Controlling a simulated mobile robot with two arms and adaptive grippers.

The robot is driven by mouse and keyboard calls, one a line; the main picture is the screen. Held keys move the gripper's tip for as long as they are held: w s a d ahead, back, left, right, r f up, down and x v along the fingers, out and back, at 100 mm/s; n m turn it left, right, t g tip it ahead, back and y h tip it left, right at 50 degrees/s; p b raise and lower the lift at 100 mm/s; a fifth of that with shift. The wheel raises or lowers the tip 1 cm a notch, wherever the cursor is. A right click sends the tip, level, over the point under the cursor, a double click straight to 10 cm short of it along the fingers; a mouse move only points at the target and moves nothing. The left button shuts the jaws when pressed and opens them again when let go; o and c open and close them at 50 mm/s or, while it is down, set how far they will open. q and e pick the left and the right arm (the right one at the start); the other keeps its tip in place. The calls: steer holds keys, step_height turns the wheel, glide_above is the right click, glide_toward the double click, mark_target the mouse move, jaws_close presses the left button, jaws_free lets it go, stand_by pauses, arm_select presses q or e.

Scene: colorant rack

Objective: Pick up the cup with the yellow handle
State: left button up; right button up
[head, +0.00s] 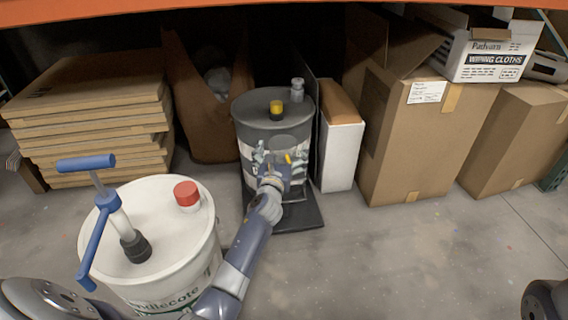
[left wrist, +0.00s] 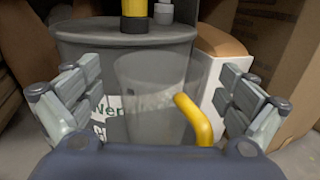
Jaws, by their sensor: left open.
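The cup (left wrist: 150,85) is clear and see-through, with a thick yellow handle (left wrist: 195,120) on its right side in the left wrist view. It is in front of a grey drum. In the head view the yellow handle (head: 289,158) shows as a small spot at the drum's front, and the cup body is mostly hidden by my gripper. My left gripper (head: 276,165) is open, and its fingers (left wrist: 153,98) stand left and right of the cup in the left wrist view. I cannot tell whether they touch it. My right gripper is not in view.
The grey drum (head: 248,118) with a yellow cap stands on a dark base (head: 295,215). A white box (head: 342,155) and cardboard boxes (head: 415,150) are to its right. A white drum (head: 150,205) with a blue pump is at front left. The floor at front right is clear.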

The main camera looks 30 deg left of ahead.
arm_select(q)
steer(key=shift+w+a, duration=0.2)
steer(key=shift+w, duration=0.3)
steer(key=c, duration=1)
steer(key=shift+r, duration=0.15)
